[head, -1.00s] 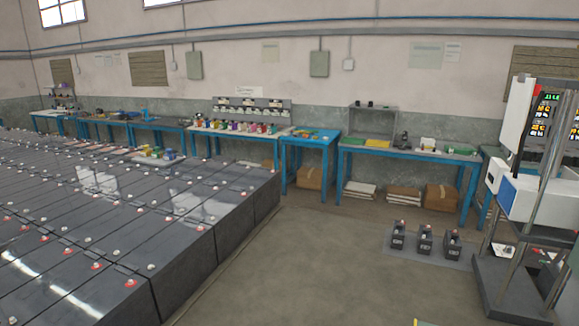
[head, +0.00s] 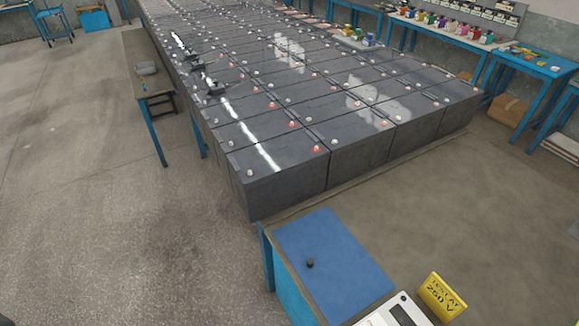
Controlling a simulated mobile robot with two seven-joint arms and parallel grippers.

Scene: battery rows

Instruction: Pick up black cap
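A small black cap (head: 310,263) stands on the blue mat (head: 335,246) of a blue-sided table or cart at the lower middle of the head view. Nothing touches the cap. Neither of my grippers shows in the head view.
A block of dark battery rows (head: 300,110) stands just behind the mat. A yellow sign (head: 442,297) and a white device (head: 398,312) sit to the right of the mat. A small table (head: 145,85) stands left of the batteries. Open floor (head: 110,230) lies at the left.

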